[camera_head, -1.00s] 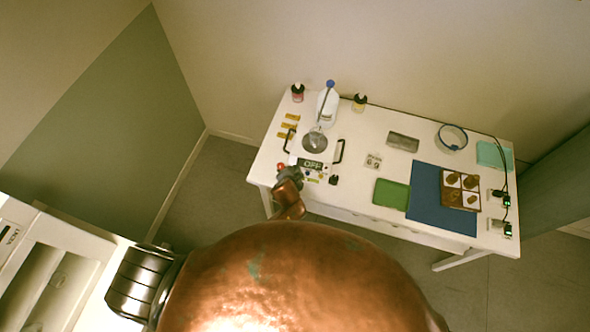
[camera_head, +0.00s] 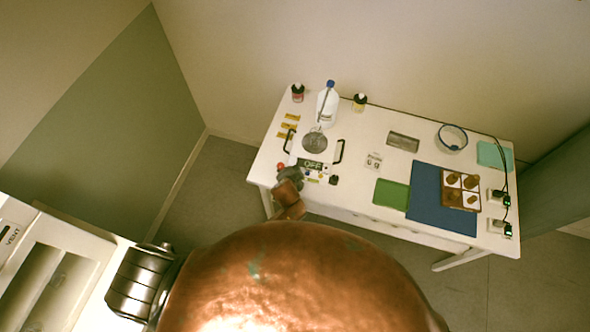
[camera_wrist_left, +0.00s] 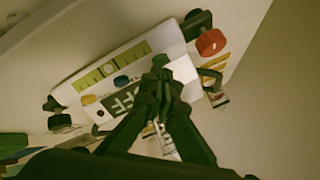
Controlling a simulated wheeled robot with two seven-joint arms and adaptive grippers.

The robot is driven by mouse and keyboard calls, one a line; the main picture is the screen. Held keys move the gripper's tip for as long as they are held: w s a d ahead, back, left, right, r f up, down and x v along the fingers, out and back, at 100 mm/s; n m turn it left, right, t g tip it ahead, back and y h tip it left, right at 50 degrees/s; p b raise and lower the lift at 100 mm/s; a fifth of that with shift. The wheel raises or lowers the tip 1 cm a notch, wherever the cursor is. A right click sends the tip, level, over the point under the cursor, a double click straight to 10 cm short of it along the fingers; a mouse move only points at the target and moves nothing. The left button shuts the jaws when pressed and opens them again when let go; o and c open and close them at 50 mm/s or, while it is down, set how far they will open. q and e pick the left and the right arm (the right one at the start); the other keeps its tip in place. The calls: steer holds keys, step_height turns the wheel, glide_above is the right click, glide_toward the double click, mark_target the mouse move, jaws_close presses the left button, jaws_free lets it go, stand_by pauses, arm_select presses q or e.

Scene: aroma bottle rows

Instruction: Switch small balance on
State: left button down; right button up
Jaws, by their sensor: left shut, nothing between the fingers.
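The small balance (camera_head: 330,160) is a white device with a round grey pan (camera_head: 314,144) and black side handles. Its display (camera_head: 313,166) reads OFF, and the display (camera_wrist_left: 118,102) also shows in the left wrist view, partly covered by my fingers. My left gripper (camera_head: 291,174) is at the balance's front left corner. In the left wrist view its fingertips (camera_wrist_left: 160,66) are together and empty, over the front panel beside a blue button (camera_wrist_left: 121,80). I cannot tell whether they touch the panel. My right gripper is not in view.

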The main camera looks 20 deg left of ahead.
arm_select(q)
steer(key=shift+f, duration=0.35)
steer(key=shift+s+r+p, duration=0.1)
steer(key=shift+r+p, duration=0.3)
steer(key=shift+p, duration=0.15)
step_height(320, 180, up, 6)
steer(key=p, duration=0.6)
steer(key=shift+r, duration=0.1)
stand_by(1.2)
